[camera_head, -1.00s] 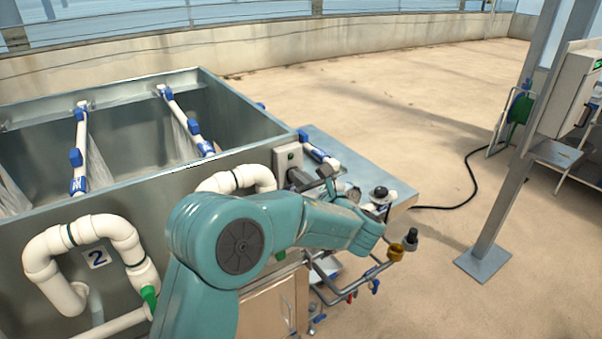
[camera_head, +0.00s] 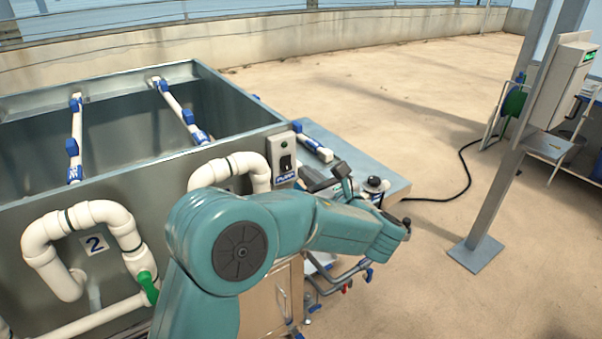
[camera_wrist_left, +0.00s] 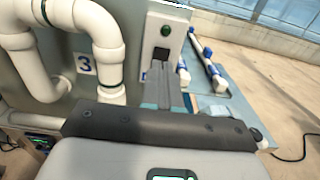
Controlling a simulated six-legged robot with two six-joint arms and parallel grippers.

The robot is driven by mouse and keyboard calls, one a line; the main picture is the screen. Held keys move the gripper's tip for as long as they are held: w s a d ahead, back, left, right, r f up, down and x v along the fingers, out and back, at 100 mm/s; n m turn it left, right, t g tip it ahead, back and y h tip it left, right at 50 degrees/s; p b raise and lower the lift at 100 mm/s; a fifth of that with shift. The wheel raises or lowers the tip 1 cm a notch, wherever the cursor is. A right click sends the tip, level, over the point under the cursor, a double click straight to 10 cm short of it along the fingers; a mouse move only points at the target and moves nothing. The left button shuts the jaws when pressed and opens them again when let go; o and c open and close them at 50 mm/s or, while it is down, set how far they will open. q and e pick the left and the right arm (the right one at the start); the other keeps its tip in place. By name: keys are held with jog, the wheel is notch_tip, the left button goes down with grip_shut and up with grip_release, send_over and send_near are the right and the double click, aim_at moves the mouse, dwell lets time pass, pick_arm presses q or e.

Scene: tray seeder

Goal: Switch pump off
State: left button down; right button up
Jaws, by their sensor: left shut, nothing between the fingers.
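The pump switch box (camera_head: 284,158), pale grey with a blue PUMP label, is on the tank's near right corner. It has a dark green lamp and a black switch (camera_head: 286,163). In the wrist view the box (camera_wrist_left: 164,32) is at top centre, with the switch (camera_wrist_left: 160,54) just above my fingertips. My left gripper (camera_head: 308,181) is shut and empty, right of the box and pointing towards it. It appears apart from the switch in the head view. The wrist view shows its fingers (camera_wrist_left: 170,82) closed together. My right gripper is out of view.
The grey tank (camera_head: 130,195) has white pipes crossing its top and pipe loops (camera_head: 85,215) in front. A metal ledge (camera_head: 390,172) with a black-capped fitting (camera_head: 374,184) lies beyond my gripper. A steel post (camera_head: 487,195) stands right on open floor.

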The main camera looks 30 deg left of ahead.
pick_arm(q)
jog(key=b+v, duration=0.1)
jog(key=v, duration=0.5)
jog(key=shift+d+r, duration=0.4)
